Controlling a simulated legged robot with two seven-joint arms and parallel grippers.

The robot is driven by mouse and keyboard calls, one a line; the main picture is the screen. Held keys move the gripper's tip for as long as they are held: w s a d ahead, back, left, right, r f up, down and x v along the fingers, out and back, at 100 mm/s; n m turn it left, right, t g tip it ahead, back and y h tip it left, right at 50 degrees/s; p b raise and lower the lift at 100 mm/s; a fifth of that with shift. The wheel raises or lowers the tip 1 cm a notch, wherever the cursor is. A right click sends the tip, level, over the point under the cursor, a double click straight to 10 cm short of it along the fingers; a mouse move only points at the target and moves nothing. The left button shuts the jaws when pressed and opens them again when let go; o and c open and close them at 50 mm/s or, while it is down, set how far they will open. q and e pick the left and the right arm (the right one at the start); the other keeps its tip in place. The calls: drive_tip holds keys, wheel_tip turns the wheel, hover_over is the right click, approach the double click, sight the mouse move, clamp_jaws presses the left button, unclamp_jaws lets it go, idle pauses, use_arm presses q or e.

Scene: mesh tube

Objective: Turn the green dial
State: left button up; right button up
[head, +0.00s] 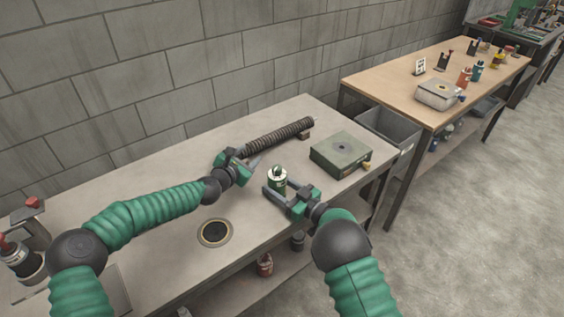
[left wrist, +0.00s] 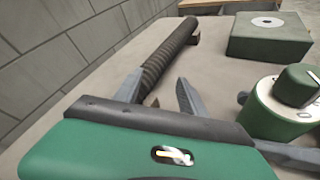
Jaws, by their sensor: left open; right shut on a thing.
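The green dial (head: 278,174) is a short green cylinder with a pale top and a dark green knob; it stands upright on the near table. It also shows at the right of the left wrist view (left wrist: 270,112). My right gripper (head: 275,188) is shut on the dial's body, with a finger on either side; the knob above stays uncovered. My left gripper (head: 250,161) is open, to the left of and behind the dial, beside the near end of a dark ribbed tube (head: 278,138). Its fingers (left wrist: 158,92) show apart, with nothing visible clamped between them.
A green-grey box (head: 341,151) with a round disc on top stands right of the dial. A dark ring-shaped hole (head: 215,232) lies in the near table (head: 165,255). A grey bin (head: 388,130) is beyond the table's right end. A wooden-topped table (head: 400,75) stands behind.

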use_arm(q)
drive_tip(key=s+a+r+n+t+y, duration=0.2)
drive_tip(key=s+a+r+t, duration=0.15)
drive_tip(key=r, duration=0.45)
drive_tip(key=n+g+h, duration=0.1)
drive_tip(key=g+h, duration=0.1)
drive_tip(key=h, duration=0.4)
approach(277, 170)
drive_tip(key=w, duration=0.2)
drive_tip(key=shift+t, duration=0.25)
drive_tip(key=x, duration=1.1)
drive_tip(key=shift+w+d+f, duration=0.1)
drive_tip(key=shift+d+f, duration=0.25)
drive_tip(key=shift+d, duration=0.15)
drive_tip(key=shift+w+d, duration=0.15)
drive_tip(key=shift+w, duration=0.15)
clamp_jaws()
